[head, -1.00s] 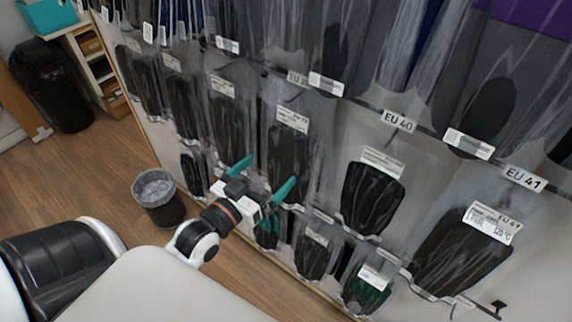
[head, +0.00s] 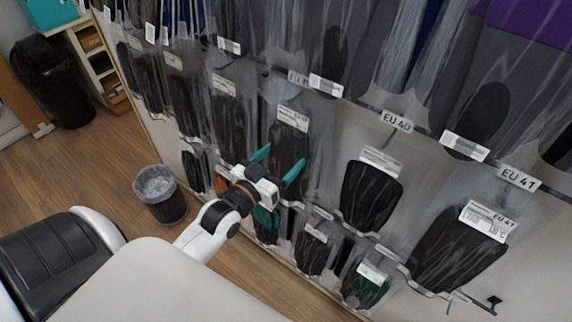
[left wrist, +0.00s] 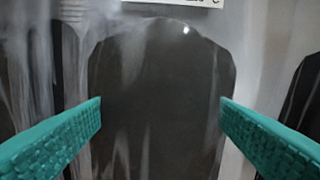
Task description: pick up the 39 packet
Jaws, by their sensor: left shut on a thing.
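The 39 packet (head: 288,146) is a clear plastic bag with a dark insole and a white label at its top. It hangs in the middle row of the wall rack, left of the EU 40 column. My left gripper (head: 279,163), with teal fingers, is at its lower half, one finger at each side, shut on it. In the left wrist view the dark insole in the packet (left wrist: 160,75) fills the space between the fingers (left wrist: 161,108), with the label cut off at the top. The packet still hangs upright. My right gripper is not in view.
Similar packets hang close by, one on the left (head: 228,125) and one on the right (head: 371,195). A lower row (head: 311,250) hangs beneath, and larger bags hang above. A waste bin (head: 160,195) stands on the open wooden floor.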

